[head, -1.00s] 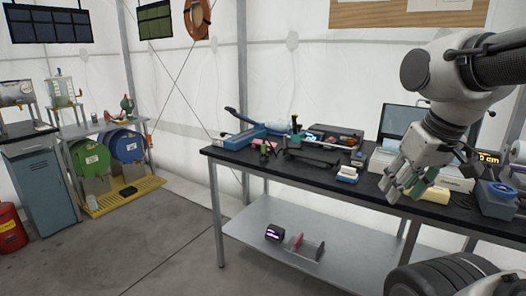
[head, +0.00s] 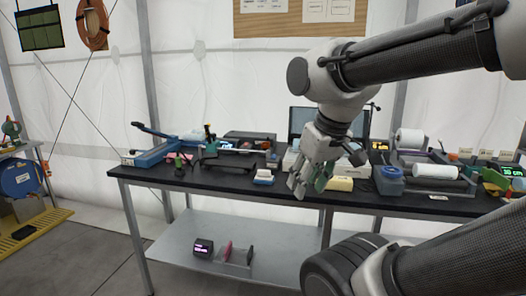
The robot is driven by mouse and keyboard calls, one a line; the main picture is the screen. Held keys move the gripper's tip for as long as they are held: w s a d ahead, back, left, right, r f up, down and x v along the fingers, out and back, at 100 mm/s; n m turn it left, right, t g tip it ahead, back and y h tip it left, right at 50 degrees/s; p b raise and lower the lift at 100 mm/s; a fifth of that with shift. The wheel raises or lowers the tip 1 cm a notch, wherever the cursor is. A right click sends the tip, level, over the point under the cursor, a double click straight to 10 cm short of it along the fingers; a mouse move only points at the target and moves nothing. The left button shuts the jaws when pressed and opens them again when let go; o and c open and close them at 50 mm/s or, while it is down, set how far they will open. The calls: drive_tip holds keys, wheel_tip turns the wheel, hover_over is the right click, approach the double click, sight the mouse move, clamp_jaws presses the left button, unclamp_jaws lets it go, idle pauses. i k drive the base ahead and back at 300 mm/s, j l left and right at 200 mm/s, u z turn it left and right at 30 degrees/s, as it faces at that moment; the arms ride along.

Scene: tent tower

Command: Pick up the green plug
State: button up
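My gripper (head: 310,187) hangs over the front edge of the dark workbench (head: 225,183), right of the middle of the view, fingers pointing down. I cannot pick out the green plug for certain. A small green item (head: 178,160) stands at the bench's left part, and a dark green upright item (head: 210,134) stands behind it. Another green item (head: 492,188) lies at the far right of the bench. All are too small to tell which is the plug.
A blue-and-white block (head: 264,177) lies left of my gripper, a yellow block (head: 340,184) to its right. A blue holder (head: 388,180) and white rolls (head: 410,139) stand further right. A laptop (head: 303,121) is behind. The lower shelf (head: 180,239) holds a few things.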

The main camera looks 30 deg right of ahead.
sight(179, 159)
drive_tip(key=i+j, duration=0.5)
drive_tip(key=i+j+u, duration=0.15)
drive_tip(key=i+j, duration=0.3)
drive_tip(key=i, duration=0.2)
drive_tip(key=i+j, duration=0.4)
drive_tip(key=i, duration=0.25)
drive_tip(key=k+j+u, duration=0.05)
